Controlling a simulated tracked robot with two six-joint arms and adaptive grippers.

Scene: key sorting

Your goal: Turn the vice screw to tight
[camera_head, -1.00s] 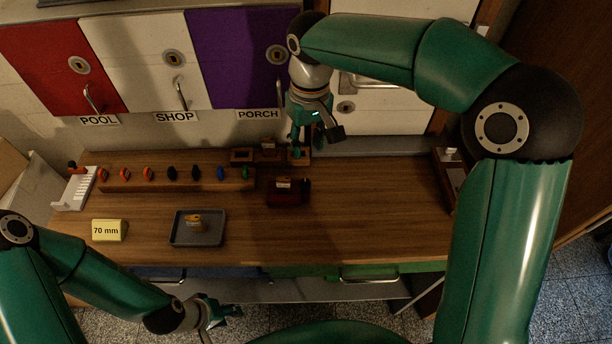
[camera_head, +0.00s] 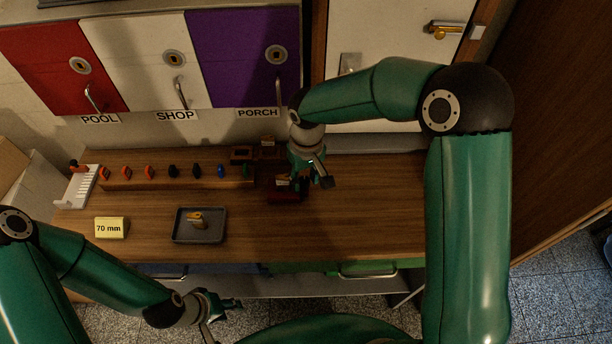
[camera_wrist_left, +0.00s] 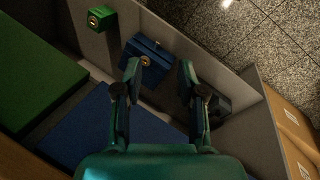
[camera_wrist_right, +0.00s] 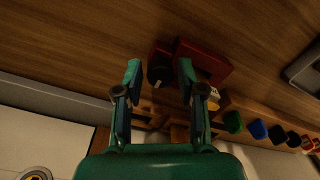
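The dark red vice (camera_head: 284,197) stands on the wooden table, right of the grey tray. A brass-coloured piece (camera_wrist_right: 222,100) sits by the vice. My right gripper (camera_wrist_right: 159,72) is open, its fingertips on either side of the knob; I cannot tell if they touch it. In the head view this gripper partly covers the vice. My left gripper (camera_wrist_left: 157,68) is open and empty, low in front of the table.
A wooden rack (camera_head: 135,184) with several coloured keys is behind the grey tray (camera_head: 178,237), which holds a brass piece.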

